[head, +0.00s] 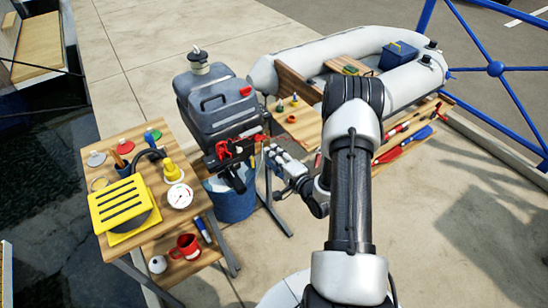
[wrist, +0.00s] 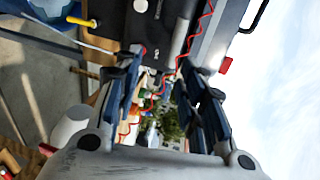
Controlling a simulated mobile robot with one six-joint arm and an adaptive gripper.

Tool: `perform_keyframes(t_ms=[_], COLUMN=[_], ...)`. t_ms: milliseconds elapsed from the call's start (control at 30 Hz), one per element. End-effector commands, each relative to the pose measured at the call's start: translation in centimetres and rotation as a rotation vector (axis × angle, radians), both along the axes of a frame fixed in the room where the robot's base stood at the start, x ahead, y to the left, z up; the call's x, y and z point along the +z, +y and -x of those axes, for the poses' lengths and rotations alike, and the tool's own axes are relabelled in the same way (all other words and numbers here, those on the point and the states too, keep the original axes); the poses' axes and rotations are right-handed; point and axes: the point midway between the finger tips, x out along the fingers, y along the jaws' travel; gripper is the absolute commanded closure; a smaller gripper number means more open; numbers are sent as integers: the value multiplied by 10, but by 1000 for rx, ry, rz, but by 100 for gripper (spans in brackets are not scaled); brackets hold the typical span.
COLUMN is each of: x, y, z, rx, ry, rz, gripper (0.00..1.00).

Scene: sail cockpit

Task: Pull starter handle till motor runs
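The grey outboard motor (head: 215,100) stands at the left of centre in the head view, over a blue bucket. A red coiled cord (head: 238,150) hangs at its front; the cord also runs across the wrist view (wrist: 190,48). My gripper (head: 262,150) is close to the front of the motor. In the wrist view my gripper (wrist: 160,58) has its two fingers apart, with the motor's dark front just beyond the tips. Nothing is clearly held between them. I cannot clearly make out the starter handle.
A wooden bench (head: 110,145) with a yellow slotted cover (head: 122,207), a gauge and a red mug (head: 187,246) stands at the left. A grey inflatable boat (head: 290,60) lies behind. The blue bucket (head: 232,205) is below the motor.

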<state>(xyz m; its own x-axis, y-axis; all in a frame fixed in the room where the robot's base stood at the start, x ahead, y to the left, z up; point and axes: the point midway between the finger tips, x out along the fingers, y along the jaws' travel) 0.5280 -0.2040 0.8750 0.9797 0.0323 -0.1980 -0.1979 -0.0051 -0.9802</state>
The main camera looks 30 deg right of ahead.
Motion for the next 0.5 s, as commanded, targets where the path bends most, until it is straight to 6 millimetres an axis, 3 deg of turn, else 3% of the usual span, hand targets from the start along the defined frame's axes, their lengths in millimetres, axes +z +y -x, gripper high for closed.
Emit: perform_keyframes(t_ms=[333, 500], x=[1, 6], y=[0, -2], z=[2, 24], rx=[0, -2], ry=[-2, -1], rz=[1, -2], gripper=[61, 61])
